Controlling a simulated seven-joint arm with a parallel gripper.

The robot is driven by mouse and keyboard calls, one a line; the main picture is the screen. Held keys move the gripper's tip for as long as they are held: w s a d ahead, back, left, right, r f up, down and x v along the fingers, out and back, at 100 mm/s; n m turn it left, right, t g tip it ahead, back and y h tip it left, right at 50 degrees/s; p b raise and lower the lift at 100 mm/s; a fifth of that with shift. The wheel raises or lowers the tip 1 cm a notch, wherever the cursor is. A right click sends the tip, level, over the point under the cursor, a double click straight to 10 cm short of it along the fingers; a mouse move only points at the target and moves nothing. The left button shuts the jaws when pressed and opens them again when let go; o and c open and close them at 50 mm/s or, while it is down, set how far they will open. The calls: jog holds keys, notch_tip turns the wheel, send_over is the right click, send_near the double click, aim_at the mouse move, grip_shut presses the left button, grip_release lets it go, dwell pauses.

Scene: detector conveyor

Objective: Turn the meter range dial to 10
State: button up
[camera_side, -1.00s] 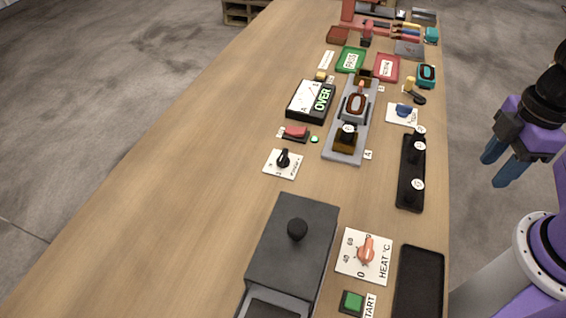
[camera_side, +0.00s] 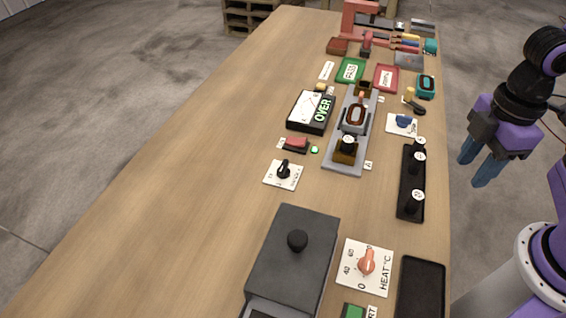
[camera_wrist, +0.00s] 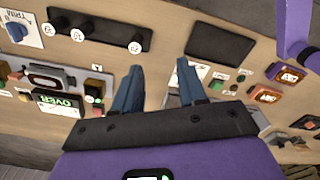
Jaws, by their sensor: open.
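The range dial (camera_side: 284,170) is a black knob on a small white plate with markings, left of centre on the table in the side view. Its setting is too small to read. The meter (camera_side: 311,110) stands behind it, with a white face and a green OVER sign; it also shows at the left of the wrist view (camera_wrist: 58,103). My gripper (camera_side: 475,169) hangs open and empty beyond the table's right edge, well apart from the dial. In the wrist view my two blue fingers (camera_wrist: 159,68) are spread, and I cannot make out the dial there.
A dark lidded box (camera_side: 292,252) stands in front of the dial. A HEAT dial (camera_side: 366,267), a black tray (camera_side: 421,288) and a rack with round-topped pegs (camera_side: 411,182) lie along the right. A grey fixture (camera_side: 343,165) stands right of the meter. The table's left side is clear.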

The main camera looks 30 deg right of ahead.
jog(key=w+a+r+n, duration=0.2)
jog(key=w+a+n, duration=0.5)
jog(key=w+a, duration=0.75)
jog(key=n, duration=0.6)
send_over(284, 165)
notch_tip(284, 165, down, 3)
notch_tip(284, 165, down, 17)
jog(key=shift+a+r, duration=0.1)
jog(key=shift+r, duration=0.1)
grip_shut()
